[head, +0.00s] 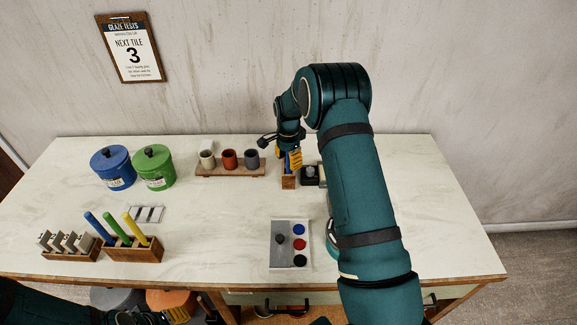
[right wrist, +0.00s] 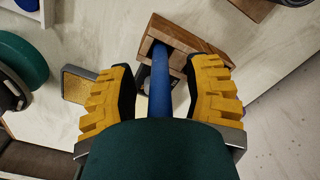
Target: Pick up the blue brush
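A blue rod-like handle, which looks like the blue brush (right wrist: 160,85), stands in a wooden holder (right wrist: 158,34) in the right wrist view. My right gripper (right wrist: 160,92) is open, with one yellow-padded finger on each side of the handle and a gap showing on both sides. In the head view the right gripper (head: 291,160) is low over the small wooden holder (head: 288,182) at the back of the table, and it hides the brush there. My left arm shows at the bottom left corner of the head view; its gripper is barely in frame, fingers unclear.
A rack of three cups (head: 230,170) stands just left of the right gripper, and a small black item (head: 310,175) just right. Blue (head: 112,168) and green (head: 154,168) canisters, a rack of coloured handles (head: 134,252) and a grey palette tray (head: 280,254) share the table.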

